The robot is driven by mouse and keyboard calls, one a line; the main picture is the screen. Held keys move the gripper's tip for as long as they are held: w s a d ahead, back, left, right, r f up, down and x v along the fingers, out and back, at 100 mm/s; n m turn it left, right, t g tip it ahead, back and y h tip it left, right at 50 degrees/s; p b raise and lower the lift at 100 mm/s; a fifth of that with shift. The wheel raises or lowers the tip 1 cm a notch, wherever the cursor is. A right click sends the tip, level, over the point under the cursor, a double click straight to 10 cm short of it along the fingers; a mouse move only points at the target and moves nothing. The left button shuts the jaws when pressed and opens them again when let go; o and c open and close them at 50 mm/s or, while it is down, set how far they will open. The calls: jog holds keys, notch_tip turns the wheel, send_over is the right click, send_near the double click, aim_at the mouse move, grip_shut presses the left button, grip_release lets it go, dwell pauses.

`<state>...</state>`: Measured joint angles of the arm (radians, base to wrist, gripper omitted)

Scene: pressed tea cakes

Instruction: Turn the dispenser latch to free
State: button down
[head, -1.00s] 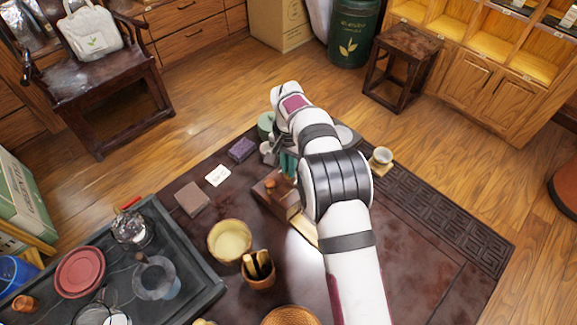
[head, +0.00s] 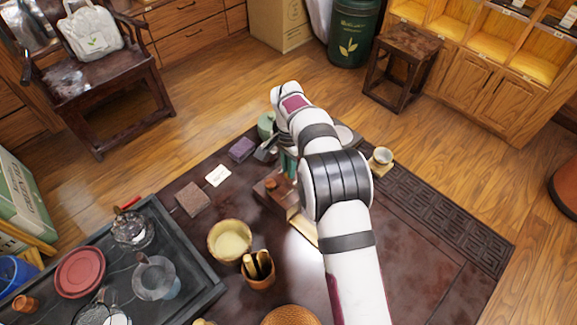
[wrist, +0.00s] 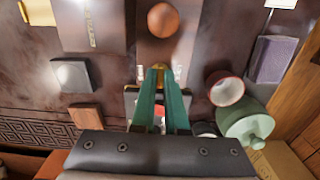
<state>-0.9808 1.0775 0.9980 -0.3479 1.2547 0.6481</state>
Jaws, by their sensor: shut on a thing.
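The dispenser seems to be the dark wooden box (head: 272,197) with a round orange-brown knob, partly behind my arm in the head view. In the wrist view, the knob (wrist: 163,20) is just beyond my fingertips. My gripper (wrist: 160,70) has its green fingers close together, shut on a small brass-yellow piece that looks like the latch (wrist: 160,73). Small pale and reddish marks sit on either side of it. The fingers cover most of the latch, so its exact angle is hard to tell. In the head view the fingers are mostly hidden by my arm.
In the wrist view, a red-rimmed cup (wrist: 226,90) and a green pot (wrist: 246,124) stand close to the right. A grey block (wrist: 72,76) and a wooden block (wrist: 86,116) lie to the left. A purple box (head: 241,149) and white card (head: 218,176) are nearby.

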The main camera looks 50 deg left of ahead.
jog(key=c, duration=0.9)
grip_release()
jog(key=shift+c, duration=0.2)
notch_tip(320, 180, up, 16)
jog(key=shift+f, duration=0.15)
